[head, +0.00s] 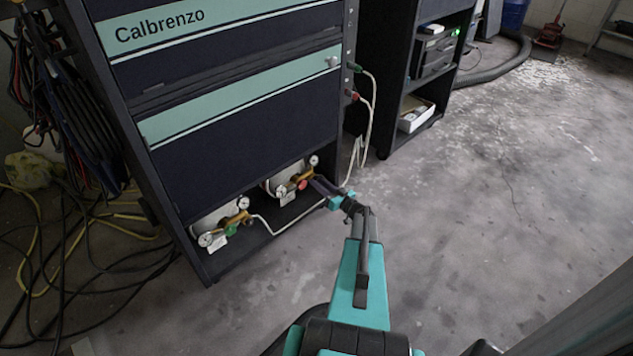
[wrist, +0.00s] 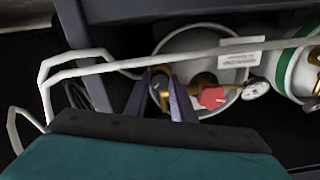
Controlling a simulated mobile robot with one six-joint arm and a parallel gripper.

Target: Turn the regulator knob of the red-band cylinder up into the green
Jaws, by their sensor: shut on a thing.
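The cylinder (head: 283,178) with a red handwheel (head: 303,184) lies in the cabinet's bottom bay; its round end (wrist: 185,45) shows in the wrist view, but no red band is visible. Its brass regulator carries small white gauges (head: 314,160). My gripper (head: 314,179) reaches in from the right. In the wrist view its fingers (wrist: 161,76) are closed around the brass-coloured end of the regulator, the knob, mostly hidden between them. The red handwheel (wrist: 212,97) is just right of the fingers, outside them. A gauge (wrist: 256,87) shows edge-on; its dial and needle are unreadable.
A second cylinder with a green band (wrist: 295,45) and green handwheel (head: 232,229) lies beside it. A white hose (wrist: 200,60) crosses before the regulator. The Calbrenzo cabinet (head: 240,110) stands above.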

